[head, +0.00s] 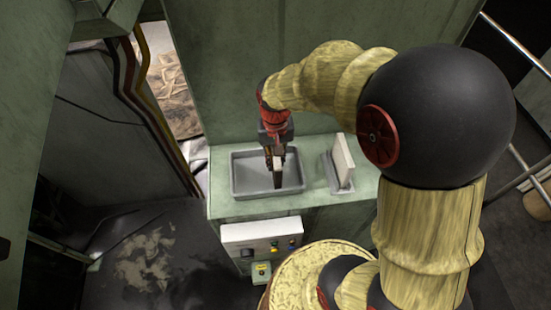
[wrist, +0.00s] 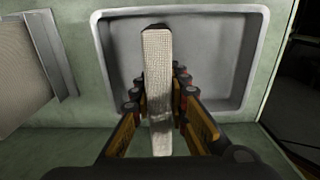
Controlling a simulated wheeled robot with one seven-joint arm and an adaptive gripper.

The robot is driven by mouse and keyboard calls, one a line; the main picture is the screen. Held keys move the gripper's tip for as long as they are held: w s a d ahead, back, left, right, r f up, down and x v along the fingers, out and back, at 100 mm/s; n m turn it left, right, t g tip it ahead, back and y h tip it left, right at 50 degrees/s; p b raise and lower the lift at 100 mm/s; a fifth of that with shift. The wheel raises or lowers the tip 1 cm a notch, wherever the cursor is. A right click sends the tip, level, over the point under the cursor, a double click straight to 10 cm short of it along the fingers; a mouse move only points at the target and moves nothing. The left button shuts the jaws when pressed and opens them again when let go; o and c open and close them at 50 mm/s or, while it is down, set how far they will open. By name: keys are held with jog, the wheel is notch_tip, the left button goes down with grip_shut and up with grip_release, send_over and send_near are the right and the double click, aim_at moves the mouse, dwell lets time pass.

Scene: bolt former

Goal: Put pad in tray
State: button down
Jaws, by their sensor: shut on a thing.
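My gripper (head: 274,158) is shut on a pale, thin pad (head: 278,167) and holds it upright on edge. In the wrist view the pad (wrist: 157,75) stands between the two fingers, its long narrow edge towards the camera. The grey tray (head: 243,190) sits on the green ledge, and the pad is over it in both views. The tray's rim (wrist: 251,60) surrounds the pad's far part in the wrist view. I cannot tell whether the pad's lower edge touches the tray floor.
A grey holder (head: 331,176) with another pale pad (head: 343,158) stands right of the tray; in the wrist view the holder (wrist: 52,55) is at the left. A control box (head: 262,238) with buttons is below the ledge. A green wall (head: 235,80) rises behind.

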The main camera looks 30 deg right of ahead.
jog(key=c, duration=2.2)
grip_release()
jog(key=shift+f, duration=0.2)
jog(key=o, duration=0.5)
jog(key=shift+r, duration=0.1)
jog(key=shift+c, duration=0.2)
notch_tip(320, 180, up, 12)
jog(key=shift+f+b, duration=0.1)
jog(key=shift+b, duration=0.25)
jog(key=s+a+r+n+t, duration=0.1)
jog(key=s+r+t, duration=0.1)
jog(key=s+r, duration=0.2)
jog(key=s+a+r+n+t, duration=0.2)
jog(key=s+r+t, duration=0.1)
jog(key=s, duration=0.6)
jog(key=shift+s+r+n+t, duration=0.25)
jog(key=shift+r+n+t, duration=0.05)
jog(key=shift+r, duration=0.15)
